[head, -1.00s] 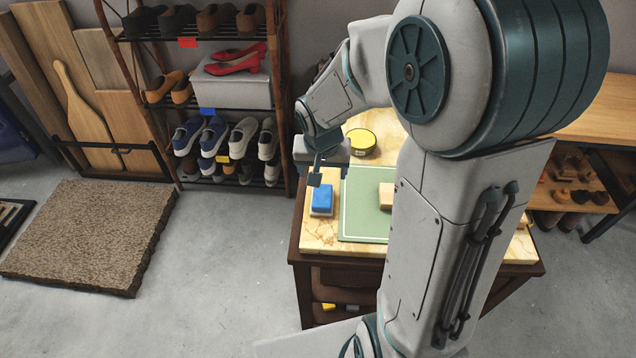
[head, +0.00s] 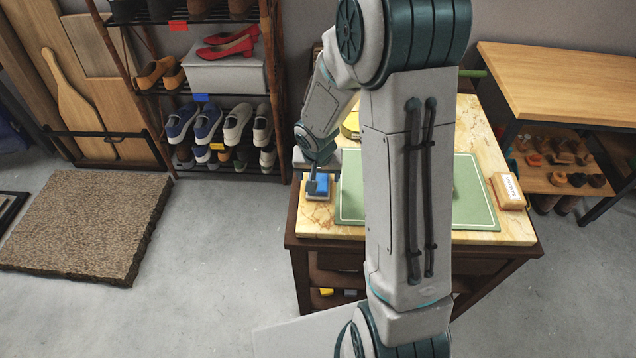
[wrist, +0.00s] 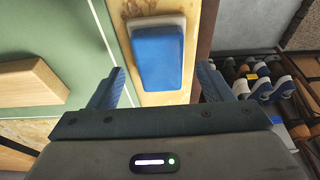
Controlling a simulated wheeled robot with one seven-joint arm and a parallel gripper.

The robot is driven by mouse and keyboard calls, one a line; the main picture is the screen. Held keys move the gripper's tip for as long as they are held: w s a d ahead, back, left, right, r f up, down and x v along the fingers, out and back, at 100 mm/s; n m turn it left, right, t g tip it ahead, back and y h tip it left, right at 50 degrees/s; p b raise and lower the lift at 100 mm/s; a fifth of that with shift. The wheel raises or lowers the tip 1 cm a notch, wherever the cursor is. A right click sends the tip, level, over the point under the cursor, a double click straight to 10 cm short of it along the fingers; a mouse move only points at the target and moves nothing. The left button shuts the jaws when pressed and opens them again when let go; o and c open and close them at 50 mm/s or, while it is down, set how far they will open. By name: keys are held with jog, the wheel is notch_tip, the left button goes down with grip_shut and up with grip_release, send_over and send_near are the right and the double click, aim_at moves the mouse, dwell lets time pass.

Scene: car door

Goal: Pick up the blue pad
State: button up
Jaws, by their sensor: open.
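The blue pad (wrist: 158,57) is a rounded blue block with a pale base. In the head view the pad (head: 323,186) is at the table's left end, partly covered by my gripper (head: 312,184). In the wrist view my gripper (wrist: 160,85) is open, its two blue fingers wide apart. The pad shows ahead of the fingers, between their lines. Nothing is held. I cannot tell the exact height of the fingers above the pad.
The green mat (head: 466,195) covers the table's middle. A wooden block (wrist: 30,84) rests on it in the wrist view. A labelled block (head: 508,190) is at the table's right. A yellow tin (head: 350,124) is partly hidden by my arm.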

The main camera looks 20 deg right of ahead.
aim_at(318, 179)
jog(key=shift+x, duration=0.9)
jog(key=c, duration=1.1)
jog(key=shift+r, duration=0.1)
jog(key=shift+r, duration=0.6)
notch_tip(318, 179, up, 3)
jog(key=shift+w+r+p, duration=0.1)
jog(key=shift+r+p, duration=0.05)
jog(key=shift+p, duration=0.35)
jog(key=d+r+p, duration=0.2)
jog(key=d+r, duration=0.4)
jog(key=d, duration=0.5)
jog(key=shift+s+d+r, duration=0.2)
jog(key=shift+s+d, duration=0.1)
jog(key=shift+s, duration=0.05)
